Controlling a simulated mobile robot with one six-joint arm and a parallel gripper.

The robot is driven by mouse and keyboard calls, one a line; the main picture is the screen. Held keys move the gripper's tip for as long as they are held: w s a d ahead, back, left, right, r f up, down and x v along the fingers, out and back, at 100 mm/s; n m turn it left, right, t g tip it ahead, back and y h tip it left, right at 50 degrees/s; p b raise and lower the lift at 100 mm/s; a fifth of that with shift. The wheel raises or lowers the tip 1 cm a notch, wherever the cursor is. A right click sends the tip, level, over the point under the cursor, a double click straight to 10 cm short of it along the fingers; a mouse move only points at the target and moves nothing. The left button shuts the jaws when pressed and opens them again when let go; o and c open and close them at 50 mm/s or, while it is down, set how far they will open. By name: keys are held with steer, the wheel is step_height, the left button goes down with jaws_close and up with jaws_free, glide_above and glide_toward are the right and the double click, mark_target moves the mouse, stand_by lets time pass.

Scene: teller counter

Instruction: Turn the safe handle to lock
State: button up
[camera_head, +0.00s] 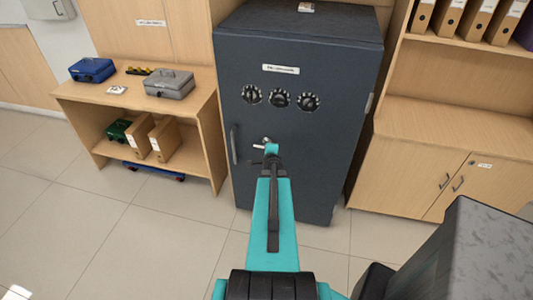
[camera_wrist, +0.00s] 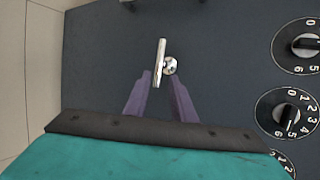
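The dark blue-grey safe (camera_head: 290,150) stands upright with its door shut. Its silver turning handle (camera_head: 265,141) is on the door below the dials, partly hidden by my arm. In the wrist view the handle (camera_wrist: 161,60) is a shiny bar on a round hub, nearly in line with the fingers. My gripper (camera_wrist: 160,78) is open, with its two purple fingers either side of the bar's near end. I cannot tell whether either finger touches it. In the head view my gripper (camera_head: 268,161) is just in front of the door.
Three numbered dials (camera_head: 279,99) sit above the handle, and a vertical pull bar (camera_head: 234,145) is at the door's left. A wooden shelf unit (camera_head: 205,100) with cash boxes stands left, a wooden cabinet (camera_head: 405,165) right. A dark box-shaped object (camera_head: 490,250) is at lower right.

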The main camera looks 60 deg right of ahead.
steer(key=shift+s+a+r, duration=0.2)
steer(key=shift+a, duration=0.05)
stand_by(0.5)
